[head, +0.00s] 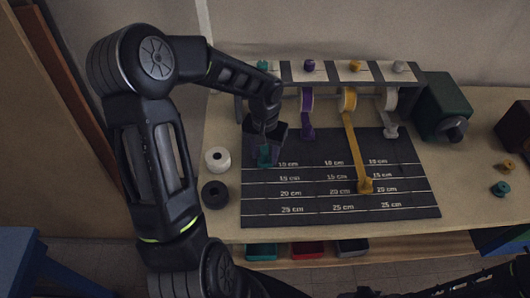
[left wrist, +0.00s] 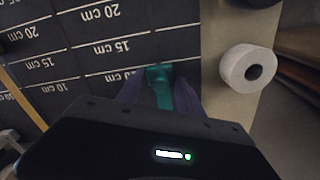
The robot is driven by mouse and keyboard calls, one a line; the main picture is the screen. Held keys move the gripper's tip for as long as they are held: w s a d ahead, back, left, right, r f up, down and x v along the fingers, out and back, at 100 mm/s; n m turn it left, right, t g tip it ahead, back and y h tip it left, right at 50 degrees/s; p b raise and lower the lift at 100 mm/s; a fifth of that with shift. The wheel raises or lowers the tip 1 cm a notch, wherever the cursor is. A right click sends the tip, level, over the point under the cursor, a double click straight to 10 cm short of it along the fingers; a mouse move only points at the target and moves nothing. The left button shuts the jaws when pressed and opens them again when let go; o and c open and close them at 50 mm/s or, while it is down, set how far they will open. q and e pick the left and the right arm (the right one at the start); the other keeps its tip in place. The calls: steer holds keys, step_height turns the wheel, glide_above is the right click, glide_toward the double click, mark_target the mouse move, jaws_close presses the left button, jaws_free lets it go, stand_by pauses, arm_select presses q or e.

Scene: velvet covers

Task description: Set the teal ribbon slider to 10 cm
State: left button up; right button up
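The teal ribbon slider (head: 264,158) is at the left column of the dark marked board (head: 340,213), close to the 10 cm line. It also shows in the left wrist view (left wrist: 159,75), at the end of the 10 cm line. My left gripper (head: 267,146) reaches down over it. Its two fingers lie on either side of the slider and close against it, with teal ribbon between them. Most of the teal ribbon is hidden by my gripper. My right arm shows dark at the bottom right; its fingers cannot be made out.
A yellow slider (head: 365,186) is pulled out near 20 cm; purple (head: 308,133) and grey (head: 391,132) sliders sit higher. White (head: 217,159) and black (head: 215,194) rolls stand left of the board. A green box (head: 440,105) stands right of the rack.

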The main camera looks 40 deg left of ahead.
mark_target(265, 154)
arm_select(q)
steer(key=shift+r, duration=0.1)
step_height(265, 154, up, 8)
steer(key=shift+f+b, duration=0.15)
steer(key=shift+b, duration=0.35)
steer(key=shift+s+f, duration=0.1)
stand_by(0.4)
